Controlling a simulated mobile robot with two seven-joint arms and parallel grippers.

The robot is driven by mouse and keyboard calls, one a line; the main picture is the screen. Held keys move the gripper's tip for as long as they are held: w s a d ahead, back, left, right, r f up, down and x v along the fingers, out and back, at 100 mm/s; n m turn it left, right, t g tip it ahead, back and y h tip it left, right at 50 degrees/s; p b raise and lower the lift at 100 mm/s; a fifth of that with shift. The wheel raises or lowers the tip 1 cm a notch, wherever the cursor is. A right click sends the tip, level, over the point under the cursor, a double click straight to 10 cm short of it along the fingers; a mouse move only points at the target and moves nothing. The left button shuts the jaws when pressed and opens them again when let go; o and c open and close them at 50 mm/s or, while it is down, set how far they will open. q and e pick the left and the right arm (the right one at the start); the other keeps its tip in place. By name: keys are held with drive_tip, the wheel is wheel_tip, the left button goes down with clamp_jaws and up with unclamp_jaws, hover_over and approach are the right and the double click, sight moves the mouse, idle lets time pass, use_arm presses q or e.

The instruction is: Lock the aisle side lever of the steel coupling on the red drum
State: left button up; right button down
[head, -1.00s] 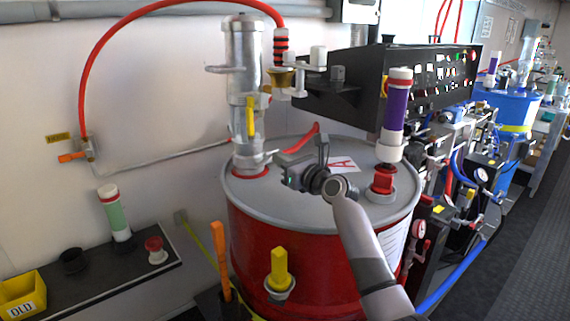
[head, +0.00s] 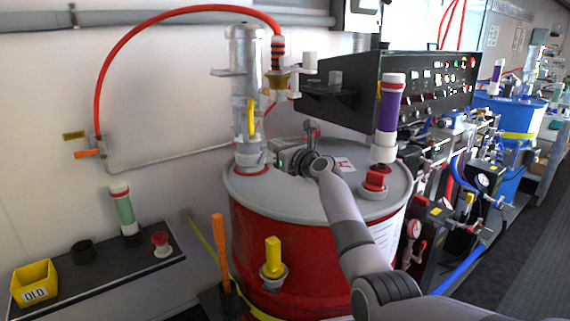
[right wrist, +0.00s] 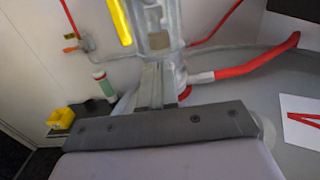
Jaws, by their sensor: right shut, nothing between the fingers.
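The steel coupling (head: 247,95) stands upright on the left part of the red drum's (head: 255,240) grey lid. A yellow lever (head: 251,118) lies nearly upright along the coupling's near right side; its lower part shows in the right wrist view (right wrist: 120,22). I cannot tell whether another lever is hidden behind. My right gripper (head: 277,160) is low over the lid, just right of the coupling's base, pointing left toward it. Its fingers, in the right wrist view (right wrist: 152,82), are shut and empty, below the lever; contact with the coupling cannot be told. My left gripper is not in view.
A red hose (head: 98,75) arches from the wall to a brass fitting right of the coupling. A black control box (head: 425,85) stands behind the drum. A purple-banded cylinder (head: 390,105) rises above the lid's right side. A shelf with a yellow bin (head: 34,283) is at left.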

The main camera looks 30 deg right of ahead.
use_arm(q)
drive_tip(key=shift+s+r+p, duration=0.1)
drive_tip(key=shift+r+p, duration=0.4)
use_arm(e)
drive_tip(key=shift+w+r, duration=0.75)
drive_tip(key=shift+w, duration=0.2)
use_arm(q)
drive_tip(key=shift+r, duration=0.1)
